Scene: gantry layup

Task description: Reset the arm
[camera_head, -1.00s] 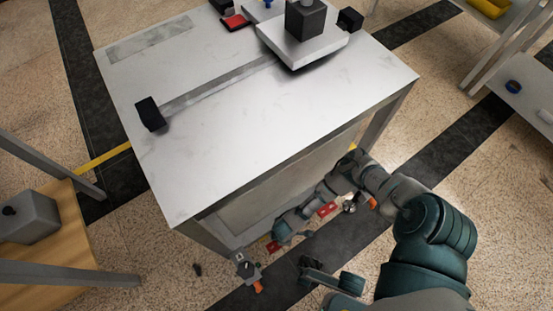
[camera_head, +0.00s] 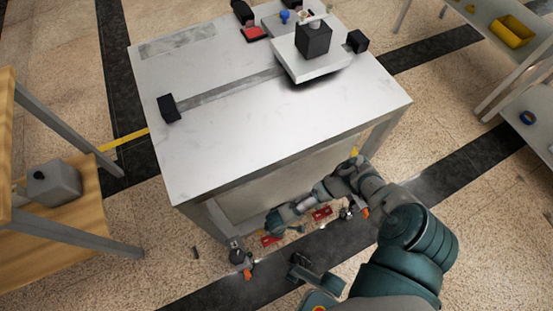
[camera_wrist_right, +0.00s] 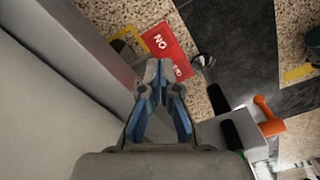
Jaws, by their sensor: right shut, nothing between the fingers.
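My right arm (camera_head: 415,240) reaches in from the lower right of the head view. It bends at the elbow, and its forearm (camera_head: 310,200) runs low along the front side of the white-topped table (camera_head: 230,135), below the top's edge. In the right wrist view my right gripper (camera_wrist_right: 158,72) is shut and empty, its blue-padded fingers together. The fingertips overlap the lower edge of a red sign (camera_wrist_right: 168,50); I cannot tell whether they touch it. A grey table side fills the left of that view. My left gripper is not in view.
Casters with orange levers (camera_head: 247,272) stand at the table's base. A dark block on a white plate (camera_head: 312,70) sits on the tabletop, with a small black block (camera_head: 168,107) at left. A wooden bench (camera_head: 70,208) stands left, shelves right.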

